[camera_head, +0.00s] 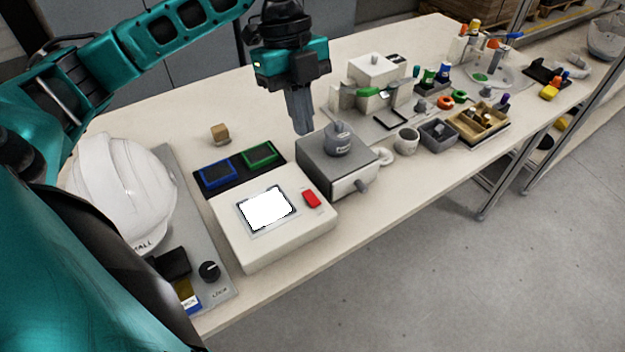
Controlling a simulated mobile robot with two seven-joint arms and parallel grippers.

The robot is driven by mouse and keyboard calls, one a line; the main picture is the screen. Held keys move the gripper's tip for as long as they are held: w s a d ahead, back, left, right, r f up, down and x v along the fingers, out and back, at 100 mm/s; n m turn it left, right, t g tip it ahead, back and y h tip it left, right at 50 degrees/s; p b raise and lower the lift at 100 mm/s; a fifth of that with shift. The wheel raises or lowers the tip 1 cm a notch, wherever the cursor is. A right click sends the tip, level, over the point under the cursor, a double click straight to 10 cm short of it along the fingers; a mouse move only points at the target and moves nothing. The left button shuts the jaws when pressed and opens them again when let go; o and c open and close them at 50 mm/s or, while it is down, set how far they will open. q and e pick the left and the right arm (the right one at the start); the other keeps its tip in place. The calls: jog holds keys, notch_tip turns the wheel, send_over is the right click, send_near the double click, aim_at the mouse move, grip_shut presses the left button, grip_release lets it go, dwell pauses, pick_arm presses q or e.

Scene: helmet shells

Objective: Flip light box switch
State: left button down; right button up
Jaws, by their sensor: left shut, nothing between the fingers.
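The light box (281,243) is a white box on the near part of the table, with a bright white lit panel (266,208) on top. Its red switch (312,199) sits to the right of the panel. My left gripper (303,131) points down with its fingers shut and empty. In the picture it is above and behind the switch, over the back edge of the grey box, apart from the light box. My right gripper is out of view.
A grey box with a round knob (340,135) stands right behind the switch. Blue and green framed pads (219,174) lie behind the light box. A white helmet (120,190) stands at left on a grey plate. Small parts and trays (480,124) crowd the right side.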

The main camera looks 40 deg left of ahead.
pick_arm(q)
jog(key=b, duration=0.2)
send_near(315, 201)
jog(key=x, duration=0.6)
jog(key=shift+s+d+f, duration=0.1)
jog(key=shift+d+f, duration=0.05)
jog(key=shift+f, duration=0.05)
